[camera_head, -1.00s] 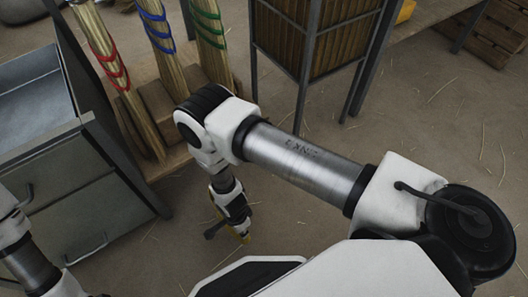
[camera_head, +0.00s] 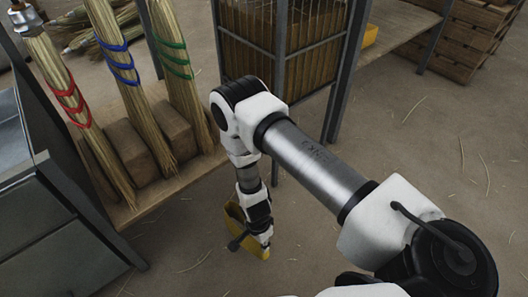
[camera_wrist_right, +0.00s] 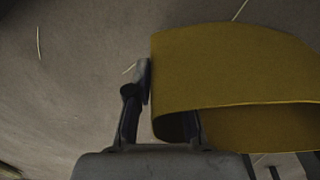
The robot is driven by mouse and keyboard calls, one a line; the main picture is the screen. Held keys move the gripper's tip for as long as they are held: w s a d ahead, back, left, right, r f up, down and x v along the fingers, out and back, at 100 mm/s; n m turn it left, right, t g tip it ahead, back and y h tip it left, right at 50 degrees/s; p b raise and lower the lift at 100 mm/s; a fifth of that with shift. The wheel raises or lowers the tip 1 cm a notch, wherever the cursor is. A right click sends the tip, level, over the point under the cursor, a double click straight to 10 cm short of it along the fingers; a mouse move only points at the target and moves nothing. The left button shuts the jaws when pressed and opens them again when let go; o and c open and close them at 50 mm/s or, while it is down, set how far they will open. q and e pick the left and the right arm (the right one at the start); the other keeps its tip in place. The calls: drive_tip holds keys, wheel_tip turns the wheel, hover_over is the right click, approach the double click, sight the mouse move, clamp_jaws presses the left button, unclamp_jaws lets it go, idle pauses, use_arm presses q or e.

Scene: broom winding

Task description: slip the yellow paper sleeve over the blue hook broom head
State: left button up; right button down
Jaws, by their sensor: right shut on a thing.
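The yellow paper sleeve (camera_head: 236,213) hangs low over the floor in my right gripper (camera_head: 262,238). In the right wrist view the sleeve (camera_wrist_right: 230,68) is a wide, open band. One finger of the right gripper (camera_wrist_right: 150,108) is outside its near-left edge; the other is largely hidden by the sleeve. The blue-banded broom (camera_head: 123,65) stands upright, slightly tilted, between the red and green ones. Its top is cut off by the frame. The sleeve is apart from it, to the right and nearer me.
The red-banded broom (camera_head: 70,105) and green-banded broom (camera_head: 178,65) flank the blue one, with wooden blocks (camera_head: 133,152) around their lower ends. A grey cabinet (camera_head: 65,230) stands left. A metal-framed rack (camera_head: 287,45) stands behind my right arm. Floor near the sleeve is clear.

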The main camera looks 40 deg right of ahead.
drive_tip(key=shift+w+d, duration=0.1)
drive_tip(key=shift+d, duration=0.7)
wheel_tip(320, 180, down, 3)
drive_tip(key=shift+a+r+b, duration=0.15)
drive_tip(key=shift+r+b, duration=0.05)
drive_tip(key=shift+b, duration=0.9)
drive_tip(key=shift+f, duration=0.4)
drive_tip(key=shift+r, duration=0.2)
drive_tip(key=shift+f, duration=0.2)
drive_tip(key=c, duration=1)
unclamp_jaws()
drive_tip(key=shift+c, duration=0.2)
